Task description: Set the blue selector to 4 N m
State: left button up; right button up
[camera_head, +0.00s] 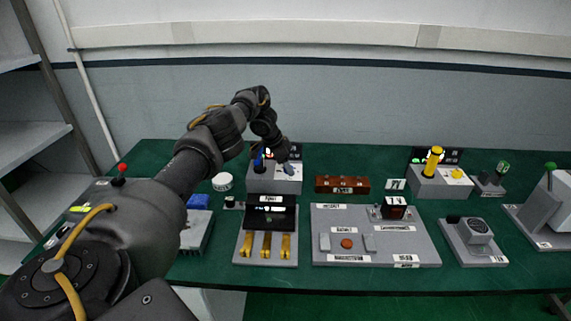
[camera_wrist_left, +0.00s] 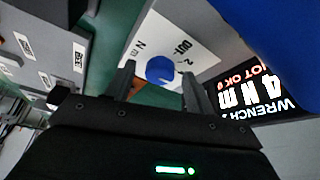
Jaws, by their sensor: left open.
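The blue selector (camera_wrist_left: 160,70) is a small round knob on a white plate marked "N m", "OUT" and "2". In the left wrist view it sits between the open fingers of my left gripper (camera_wrist_left: 160,75), with a small gap showing on each side. A black display (camera_wrist_left: 262,95) beside it reads "WRENCH", a large "4 N m" and red "NOT OK". In the head view the selector (camera_head: 289,168) is on a grey box (camera_head: 272,184), my left gripper (camera_head: 282,156) just above it. The knob's pointer direction is not clear.
A large blue wrench handle (camera_wrist_left: 285,35) is close beside the fingers; it stands on the same box in the head view (camera_head: 258,163).

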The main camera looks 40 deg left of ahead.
pick_arm(q)
jog(key=v, duration=0.5)
jog(key=shift+s+a+r, duration=0.1)
jog(key=shift+a+r, duration=0.05)
jog(key=shift+r, duration=0.15)
jog(key=p+v, duration=0.3)
jog(key=v, duration=0.2)
jog(key=shift+s+r, duration=0.1)
